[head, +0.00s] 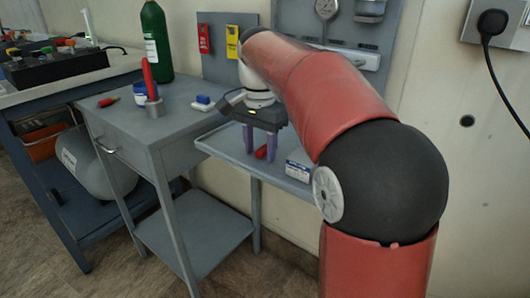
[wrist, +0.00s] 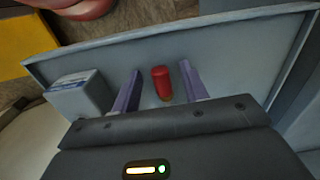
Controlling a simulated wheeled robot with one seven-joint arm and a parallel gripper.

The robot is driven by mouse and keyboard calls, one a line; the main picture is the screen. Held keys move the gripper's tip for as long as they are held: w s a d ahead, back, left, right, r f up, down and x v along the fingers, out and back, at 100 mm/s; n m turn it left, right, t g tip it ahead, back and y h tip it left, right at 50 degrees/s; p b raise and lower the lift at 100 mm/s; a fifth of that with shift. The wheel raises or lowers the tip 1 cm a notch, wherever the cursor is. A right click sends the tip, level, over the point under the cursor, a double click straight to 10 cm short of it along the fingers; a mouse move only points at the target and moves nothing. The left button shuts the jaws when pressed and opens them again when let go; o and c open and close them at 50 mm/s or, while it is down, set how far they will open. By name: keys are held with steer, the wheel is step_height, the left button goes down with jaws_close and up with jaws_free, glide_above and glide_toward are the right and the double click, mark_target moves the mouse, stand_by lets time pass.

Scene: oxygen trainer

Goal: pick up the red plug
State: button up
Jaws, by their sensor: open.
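The red plug (wrist: 161,82) lies on the grey shelf (wrist: 230,50) in the wrist view, between the two purple fingers of my gripper (wrist: 157,88). The fingers are apart, with a gap showing on each side of the plug. In the head view the plug (head: 261,152) shows as a small red piece on the shelf (head: 222,143), near the tips of my gripper (head: 260,149). My gripper points down at the shelf and holds nothing.
A white and blue box (head: 299,167) stands on the shelf beside my gripper; it also shows in the wrist view (wrist: 80,95). A grey cart (head: 165,128) stands left, carrying a blue-and-white block (head: 202,103) and a red-handled tool (head: 149,80). A wall panel (head: 300,17) rises behind.

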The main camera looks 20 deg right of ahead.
jaws_close()
stand_by(0.3)
